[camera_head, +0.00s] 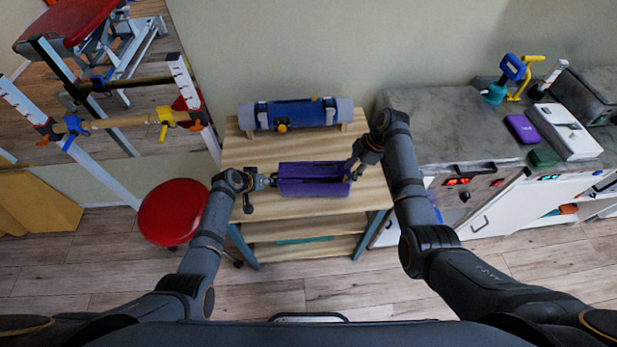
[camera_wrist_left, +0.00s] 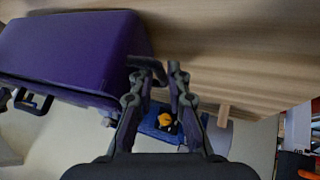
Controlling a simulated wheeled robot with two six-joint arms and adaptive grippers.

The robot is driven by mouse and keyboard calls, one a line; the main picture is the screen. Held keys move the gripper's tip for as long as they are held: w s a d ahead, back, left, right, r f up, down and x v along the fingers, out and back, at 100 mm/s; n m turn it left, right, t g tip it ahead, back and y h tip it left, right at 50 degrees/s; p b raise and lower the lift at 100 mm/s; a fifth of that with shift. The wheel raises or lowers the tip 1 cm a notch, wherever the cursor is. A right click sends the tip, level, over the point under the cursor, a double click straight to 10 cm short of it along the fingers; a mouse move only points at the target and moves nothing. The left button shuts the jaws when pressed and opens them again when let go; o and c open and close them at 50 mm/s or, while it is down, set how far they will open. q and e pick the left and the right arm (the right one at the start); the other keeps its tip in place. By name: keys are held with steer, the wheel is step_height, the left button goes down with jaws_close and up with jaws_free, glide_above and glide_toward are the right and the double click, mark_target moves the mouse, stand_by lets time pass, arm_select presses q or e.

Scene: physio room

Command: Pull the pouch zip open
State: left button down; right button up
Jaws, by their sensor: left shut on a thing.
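The purple pouch (camera_head: 300,187) lies lengthwise on the wooden table, with a dark lengthwise line or gap along its top. In the left wrist view the pouch (camera_wrist_left: 70,50) fills the upper left, with a dark loop (camera_wrist_left: 146,62) at its near end. My left gripper (camera_head: 270,181) is at the pouch's left end, shut on that loop; its fingers also show in the left wrist view (camera_wrist_left: 162,75). My right gripper (camera_head: 351,172) is over the pouch's right end. Its fingertips are too small to tell whether they hold anything. I cannot make out the zip pull clearly.
A blue and grey roll (camera_head: 297,114) lies behind the pouch on the wooden table (camera_head: 240,152). A red stool (camera_head: 172,211) stands to the left. A grey counter (camera_head: 440,125) with several items is on the right. The table's front strip is clear.

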arm_select(q)
steer(key=shift+s+f, duration=0.25)
steer(key=shift+f, duration=0.1)
arm_select(e)
steer(key=shift+r, duration=2.7)
arm_select(q)
steer(key=c, duration=1.5)
jaws_free()
steer(key=shift+o, duration=0.3)
steer(key=shift+w+r, duration=0.2)
steer(key=shift+r, duration=0.05)
steer(key=shift+r+p, duration=0.45)
steer(key=shift+p, duration=0.05)
steer(key=shift+w+r+p, duration=0.1)
steer(key=shift+r+p, duration=3.75)
steer(key=shift+r, duration=0.3)
arm_select(e)
step_height(320, 180, up, 8)
steer(key=shift+r, duration=0.2)
